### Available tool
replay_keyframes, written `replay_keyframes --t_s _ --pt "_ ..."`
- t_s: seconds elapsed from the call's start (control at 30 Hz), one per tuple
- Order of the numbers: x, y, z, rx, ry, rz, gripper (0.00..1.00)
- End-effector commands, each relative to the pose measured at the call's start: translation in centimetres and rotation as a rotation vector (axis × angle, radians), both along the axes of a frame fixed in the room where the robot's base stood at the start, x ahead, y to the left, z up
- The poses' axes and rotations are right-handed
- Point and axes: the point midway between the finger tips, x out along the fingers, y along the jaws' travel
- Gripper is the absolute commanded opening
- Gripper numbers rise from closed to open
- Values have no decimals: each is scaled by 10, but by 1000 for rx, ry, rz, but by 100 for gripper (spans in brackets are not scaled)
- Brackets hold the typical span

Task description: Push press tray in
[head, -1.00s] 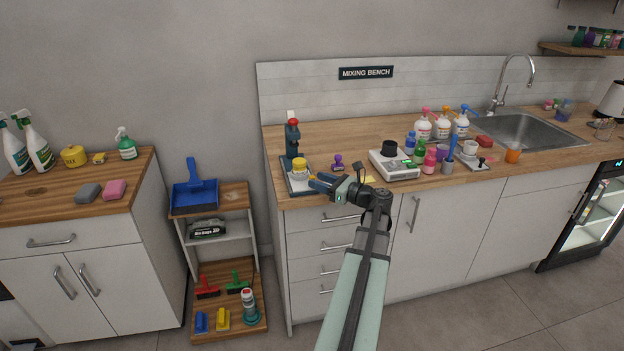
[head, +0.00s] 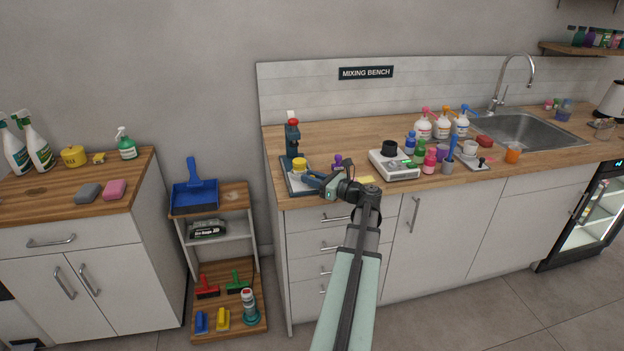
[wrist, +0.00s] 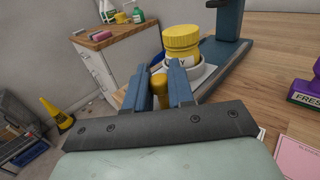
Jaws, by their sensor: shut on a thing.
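The dark blue press (head: 292,140) with a red top stands at the left end of the mixing bench. Its column and base also show in the wrist view (wrist: 230,42). A yellow jar (wrist: 181,42) sits on the pale press tray (wrist: 207,74), over the base; the jar also shows in the head view (head: 299,163). My gripper (head: 311,180) is at the front of the press. In the wrist view its blue fingers are shut on a yellow knob (wrist: 158,88) in front of the jar. The fingers hide part of the tray and knob.
A purple stamp (head: 337,161) stands right of the press, with paper notes (head: 367,180) near the counter edge. A white scale (head: 393,165) is farther right. The bench behind the stamp is clear.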

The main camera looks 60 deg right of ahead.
Motion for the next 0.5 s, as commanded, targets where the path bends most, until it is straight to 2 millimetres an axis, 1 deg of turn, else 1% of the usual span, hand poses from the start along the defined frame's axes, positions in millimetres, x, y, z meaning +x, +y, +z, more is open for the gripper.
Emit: replay_keyframes --t_s 0.03,0.17,0.5 --pt "0 0 0 0 0 1 12" --pt "0 0 0 0 0 1 0" --pt "0 0 0 0 0 1 0"
